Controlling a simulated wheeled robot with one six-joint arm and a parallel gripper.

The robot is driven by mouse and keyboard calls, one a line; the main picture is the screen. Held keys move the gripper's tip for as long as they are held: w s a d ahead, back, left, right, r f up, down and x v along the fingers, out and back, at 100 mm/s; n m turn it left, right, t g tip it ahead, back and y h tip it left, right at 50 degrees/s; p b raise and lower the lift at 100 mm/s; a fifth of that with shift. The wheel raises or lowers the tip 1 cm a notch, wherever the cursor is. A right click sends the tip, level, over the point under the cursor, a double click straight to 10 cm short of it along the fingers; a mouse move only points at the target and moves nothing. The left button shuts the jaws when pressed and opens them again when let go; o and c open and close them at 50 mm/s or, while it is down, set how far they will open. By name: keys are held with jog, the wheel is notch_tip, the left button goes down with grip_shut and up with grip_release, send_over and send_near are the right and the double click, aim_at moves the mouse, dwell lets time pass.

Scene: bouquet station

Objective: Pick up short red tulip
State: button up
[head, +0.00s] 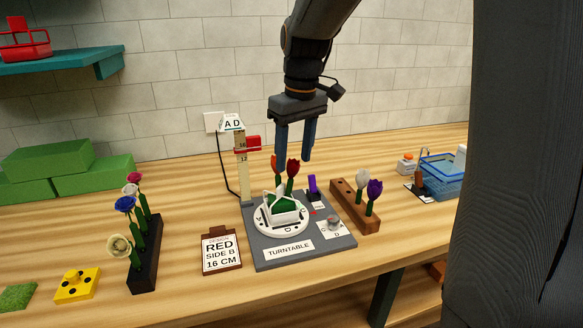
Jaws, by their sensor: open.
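Two red tulips stand above the turntable (302,251) in the head view. One red tulip (293,167) is between and just below my fingertips. The other, more orange-red tulip (274,163) is beside my left finger, which partly covers it. I cannot tell which is the short one. Their stems come down near a white holder with a green filling (284,208) on the round white plate. My gripper (294,164) points down, open, with its blue fingers apart and nothing visibly held. Whether a finger touches a tulip is unclear.
A measuring post (242,170) with a red slider stands close left. A wooden block (354,206) holds white and purple tulips at right. A black rack (146,258) holds several flowers at left. A blue basket (441,178) is far right.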

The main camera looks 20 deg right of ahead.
aim_at(293, 168)
jog(key=f, duration=0.2)
jog(key=f+p, duration=0.1)
jog(key=f, duration=0.1)
jog(key=shift+w+a, duration=0.1)
jog(key=shift+a, duration=0.1)
jog(key=shift+c, duration=0.4)
jog(key=c, duration=0.7)
jog(key=shift+c, duration=0.2)
jog(key=shift+r, duration=0.1)
jog(key=r+b, duration=0.1)
jog(key=r, duration=0.2)
jog(key=d+r, duration=0.1)
jog(key=r, duration=0.2)
jog(key=shift+w+d+r+b, duration=0.1)
jog(key=shift+d+r+b, duration=0.05)
jog(key=shift+r+b, duration=0.2)
jog(key=s+b, duration=0.2)
jog(key=s, duration=1.2)
jog(key=shift+b, duration=0.4)
